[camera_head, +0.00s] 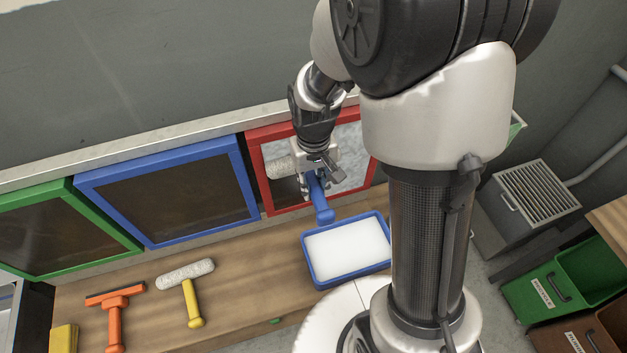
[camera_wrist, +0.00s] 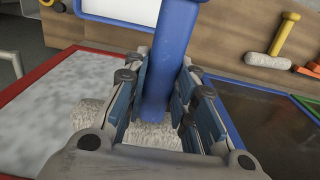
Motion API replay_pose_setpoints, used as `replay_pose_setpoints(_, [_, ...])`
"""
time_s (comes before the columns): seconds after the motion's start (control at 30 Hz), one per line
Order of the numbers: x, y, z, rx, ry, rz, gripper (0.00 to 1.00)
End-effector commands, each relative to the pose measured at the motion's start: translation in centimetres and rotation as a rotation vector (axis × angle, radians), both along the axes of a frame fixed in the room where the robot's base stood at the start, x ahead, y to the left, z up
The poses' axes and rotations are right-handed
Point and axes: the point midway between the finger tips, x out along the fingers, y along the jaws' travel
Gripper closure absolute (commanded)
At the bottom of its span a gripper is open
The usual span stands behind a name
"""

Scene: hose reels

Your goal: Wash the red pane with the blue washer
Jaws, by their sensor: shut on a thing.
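My gripper (camera_head: 318,172) is shut on the blue handle of the blue washer (camera_head: 320,201), in front of the red pane (camera_head: 297,203). In the wrist view the blue washer (camera_wrist: 172,60) stands between my fingers (camera_wrist: 165,100). Its fluffy white roller shows below the fingers and lies over the red-framed pane (camera_wrist: 60,100); whether it presses on the glass I cannot tell. The pane's right part in the head view looks whitish and frothy, while its lower left part is dark. My gripper and arm hide part of the pane.
A blue tray (camera_head: 313,272) of white liquid stands on the wooden bench (camera_head: 240,296) below the red pane. The blue pane (camera_head: 168,192) and green pane (camera_head: 57,229) are at left. A yellow-handled washer (camera_head: 191,292) and an orange squeegee (camera_head: 116,311) lie on the bench.

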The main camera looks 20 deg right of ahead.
Motion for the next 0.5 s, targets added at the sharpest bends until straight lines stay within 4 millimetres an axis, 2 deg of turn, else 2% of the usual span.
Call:
replay_pose_setpoints(0.1, [0.1,0.0,-1.4,0.000,-0.002,0.000,0.98])
replay_pose_setpoints(0.33, [0.1,0.0,-1.9,0.000,-0.003,0.000,0.98])
replay_pose_setpoints(0.5, [0.1,0.0,-3.3,0.000,-0.003,0.000,0.98])
